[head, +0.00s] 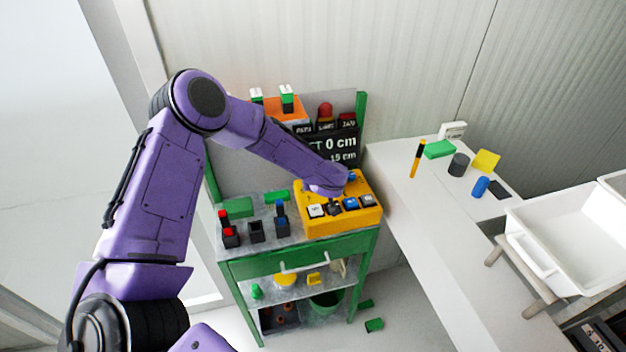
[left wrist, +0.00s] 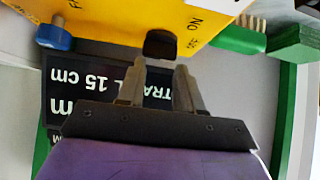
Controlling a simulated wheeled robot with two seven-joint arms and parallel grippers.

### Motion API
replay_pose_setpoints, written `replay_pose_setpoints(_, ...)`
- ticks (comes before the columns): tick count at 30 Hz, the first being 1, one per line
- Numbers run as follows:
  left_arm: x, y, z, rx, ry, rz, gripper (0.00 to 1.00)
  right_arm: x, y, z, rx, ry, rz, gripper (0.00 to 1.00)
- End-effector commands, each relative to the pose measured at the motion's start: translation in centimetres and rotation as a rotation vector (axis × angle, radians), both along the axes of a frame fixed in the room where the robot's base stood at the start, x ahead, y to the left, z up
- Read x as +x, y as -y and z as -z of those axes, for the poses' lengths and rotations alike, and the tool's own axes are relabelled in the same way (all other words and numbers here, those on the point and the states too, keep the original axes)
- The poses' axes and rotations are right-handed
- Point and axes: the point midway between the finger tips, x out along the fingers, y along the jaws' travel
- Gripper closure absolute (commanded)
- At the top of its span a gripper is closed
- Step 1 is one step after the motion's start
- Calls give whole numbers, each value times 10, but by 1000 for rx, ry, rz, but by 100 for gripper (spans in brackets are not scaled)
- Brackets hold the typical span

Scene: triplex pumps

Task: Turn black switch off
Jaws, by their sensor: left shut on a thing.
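The yellow control box (head: 345,220) stands on top of the green-framed cart, with a row of white, black and blue buttons along its front. My left gripper (head: 326,192) reaches over the back of the box, and my wrist hides the black switch in the head view. In the left wrist view the black switch (left wrist: 160,44) sits on the yellow panel beside upside-down "ON" lettering. My left gripper's fingers (left wrist: 161,66) are at either side of the switch, closed on it. A blue knob (left wrist: 54,35) is farther along the same panel. My right gripper is not in view.
A black display (head: 342,148) stands behind the box. Red and blue levers (head: 281,220) stand left of it on the cart. A white table (head: 400,185) with small coloured objects and a white bin (head: 570,235) are to the right.

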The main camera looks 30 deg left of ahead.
Motion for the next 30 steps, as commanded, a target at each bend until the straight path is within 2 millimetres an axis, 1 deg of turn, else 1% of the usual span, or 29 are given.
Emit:
replay_pose_setpoints(1,-10,1,18,-5,-37,9,95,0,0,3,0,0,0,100)
replay_pose_setpoints(4,-10,1,18,-4,-36,9,95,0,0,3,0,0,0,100)
replay_pose_setpoints(5,-10,1,18,-4,-36,9,58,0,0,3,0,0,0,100)
replay_pose_setpoints(6,-10,1,18,-4,-36,9,47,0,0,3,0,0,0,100)
replay_pose_setpoints(14,-10,2,17,-5,-35,10,47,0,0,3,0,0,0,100)
replay_pose_setpoints(17,-12,6,14,-5,-33,11,47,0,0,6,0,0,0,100)
replay_pose_setpoints(20,-20,14,2,-4,-26,11,47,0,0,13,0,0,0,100)
replay_pose_setpoints(27,-50,42,-49,3,3,2,47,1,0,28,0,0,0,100)
replay_pose_setpoints(30,-59,51,-65,5,8,0,47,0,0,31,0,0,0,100)
